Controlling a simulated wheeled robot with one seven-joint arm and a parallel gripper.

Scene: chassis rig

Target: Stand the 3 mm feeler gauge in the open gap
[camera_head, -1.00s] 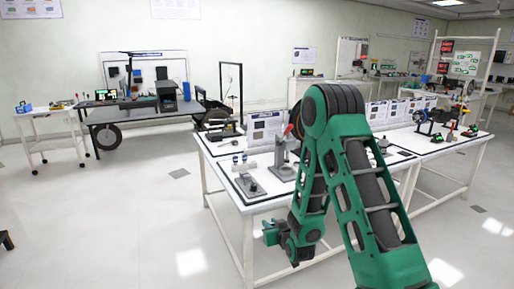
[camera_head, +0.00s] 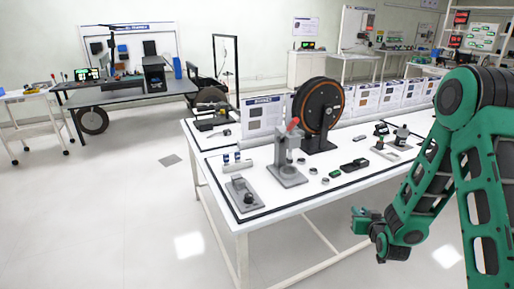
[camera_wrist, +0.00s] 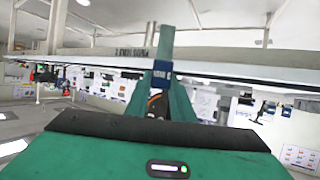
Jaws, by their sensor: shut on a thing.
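In the wrist view my gripper (camera_wrist: 168,88) is shut on a small dark blue piece with pale lettering, which I take to be the feeler gauge (camera_wrist: 161,73). Its lettering is too small to read, and the green fingers hide part of it. The gauge cannot be made out there. Which spot is the open gap cannot be told from these frames.
A wheeled dark bench (camera_head: 118,101) stands at the back left.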

